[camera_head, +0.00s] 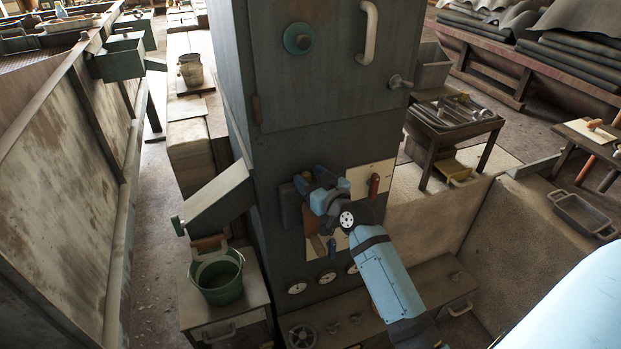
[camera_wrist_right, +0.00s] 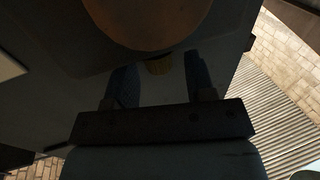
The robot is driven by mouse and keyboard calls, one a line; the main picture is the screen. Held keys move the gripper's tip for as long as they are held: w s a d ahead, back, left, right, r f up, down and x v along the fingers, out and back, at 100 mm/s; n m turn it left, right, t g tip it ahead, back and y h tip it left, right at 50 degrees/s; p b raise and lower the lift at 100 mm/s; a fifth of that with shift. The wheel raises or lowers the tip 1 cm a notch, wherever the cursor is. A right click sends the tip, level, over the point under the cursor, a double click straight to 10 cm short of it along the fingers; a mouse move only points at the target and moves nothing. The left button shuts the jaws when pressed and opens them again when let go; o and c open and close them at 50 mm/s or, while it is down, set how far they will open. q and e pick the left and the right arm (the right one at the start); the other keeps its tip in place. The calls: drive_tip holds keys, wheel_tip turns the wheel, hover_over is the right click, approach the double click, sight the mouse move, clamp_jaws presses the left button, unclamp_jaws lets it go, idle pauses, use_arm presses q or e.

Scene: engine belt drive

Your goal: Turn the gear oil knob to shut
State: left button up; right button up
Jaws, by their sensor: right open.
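My right gripper (camera_head: 312,184) is at the front of the dark cabinet (camera_head: 325,95), over the upper left of a pale panel (camera_head: 384,172). Its arm hides much of that panel. In the right wrist view the two blue fingers (camera_wrist_right: 161,84) are apart. A small yellowish piece (camera_wrist_right: 159,66) shows between them, partly under a large brown rounded shape (camera_wrist_right: 150,22). I cannot tell for sure which piece is the gear oil knob, or whether the fingers touch anything. A red handle (camera_head: 374,186) stands on the panel right of the gripper. My left gripper is out of view.
Dial gauges (camera_head: 297,288) and a dark handwheel (camera_head: 302,336) sit below the panel. A teal round knob (camera_head: 298,38) and a pale handle (camera_head: 368,32) are on the door above. A green bucket (camera_head: 217,277) stands at the left; a tool table (camera_head: 452,120) is at the right.

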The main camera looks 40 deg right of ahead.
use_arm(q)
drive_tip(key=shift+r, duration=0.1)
use_arm(e)
drive_tip(key=c, duration=0.9)
drive_tip(key=shift+d+f+n+y+b, duration=0.1)
drive_tip(key=shift+d+n+y+b, duration=0.1)
drive_tip(key=shift+n+y+b, duration=0.35)
drive_tip(key=shift+d+n+y+b, duration=0.1)
drive_tip(key=shift+n+y+b, duration=0.35)
drive_tip(key=shift+y+b, duration=0.65)
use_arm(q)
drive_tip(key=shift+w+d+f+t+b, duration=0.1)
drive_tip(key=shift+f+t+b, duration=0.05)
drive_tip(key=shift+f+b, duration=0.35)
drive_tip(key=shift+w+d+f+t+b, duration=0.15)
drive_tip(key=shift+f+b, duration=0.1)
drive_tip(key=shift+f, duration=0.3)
use_arm(e)
drive_tip(key=shift+n+g+y, duration=0.3)
drive_tip(key=shift+y, duration=0.15)
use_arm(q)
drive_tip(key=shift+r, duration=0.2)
use_arm(e)
drive_tip(key=shift+r+y, duration=0.2)
drive_tip(key=shift+y, duration=0.1)
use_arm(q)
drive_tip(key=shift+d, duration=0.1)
